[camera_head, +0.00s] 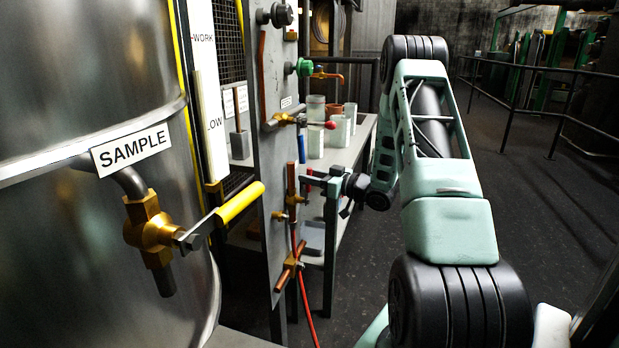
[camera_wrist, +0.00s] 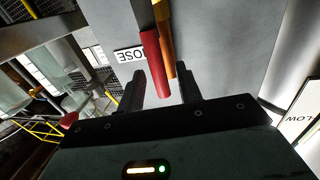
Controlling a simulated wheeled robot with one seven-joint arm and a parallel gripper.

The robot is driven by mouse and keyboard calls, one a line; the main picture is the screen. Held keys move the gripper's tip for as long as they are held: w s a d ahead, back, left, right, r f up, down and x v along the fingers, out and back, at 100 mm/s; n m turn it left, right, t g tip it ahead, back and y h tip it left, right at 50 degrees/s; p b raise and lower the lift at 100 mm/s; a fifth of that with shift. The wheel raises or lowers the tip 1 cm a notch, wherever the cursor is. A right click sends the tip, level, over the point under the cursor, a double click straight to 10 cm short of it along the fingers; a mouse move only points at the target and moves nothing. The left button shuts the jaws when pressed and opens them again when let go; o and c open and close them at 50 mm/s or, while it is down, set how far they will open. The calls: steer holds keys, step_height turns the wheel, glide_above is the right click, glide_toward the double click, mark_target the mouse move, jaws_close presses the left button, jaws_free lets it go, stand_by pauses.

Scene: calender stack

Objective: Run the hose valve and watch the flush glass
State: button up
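In the head view my gripper (camera_head: 319,178) is at the panel's right edge, beside copper pipework, where a small bit of red shows. The valve body is largely hidden. I cannot pick out a flush glass with certainty.
A steel tank with a SAMPLE sign (camera_head: 131,150) and a yellow-handled brass valve (camera_head: 148,230) stands at left. The panel (camera_head: 272,115) also carries a green knob (camera_head: 304,67) and a red hose (camera_head: 306,298). Glass jars (camera_head: 316,112) stand on a bench behind.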

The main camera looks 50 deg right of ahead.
steer(key=shift+w+a, duration=0.1)
steer(key=shift+w, duration=0.35)
jaws_close()
